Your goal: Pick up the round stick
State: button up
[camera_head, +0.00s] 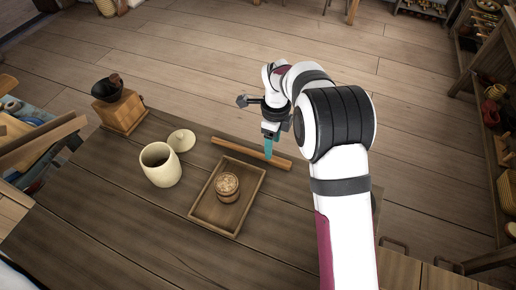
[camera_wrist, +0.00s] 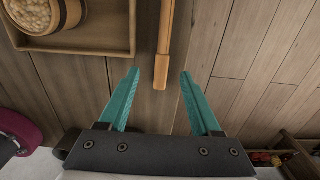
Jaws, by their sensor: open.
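The round stick (camera_head: 238,150) is a long brown wooden rod lying on the dark wooden table near its far edge, behind the tray. My gripper (camera_head: 268,157) points down at the right part of the stick. In the wrist view the stick (camera_wrist: 164,50) runs in from the top, and its near end lies between the lines of the two teal fingers, just ahead of the tips. My gripper (camera_wrist: 160,74) is open and empty. In the head view the fingers cover a small part of the stick, so contact there cannot be told.
A wooden tray (camera_head: 241,219) with a round wooden container (camera_head: 228,184) stands in front of the stick. A cream jar (camera_head: 158,168), its lid (camera_head: 182,139) and a coffee grinder (camera_head: 119,105) stand to the left. The table's front middle is clear.

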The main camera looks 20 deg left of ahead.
aim_at(284, 164)
jog(key=f, duration=0.7)
jog(key=shift+w+a+f, duration=0.1)
jog(key=shift+w, duration=0.1)
grip_shut()
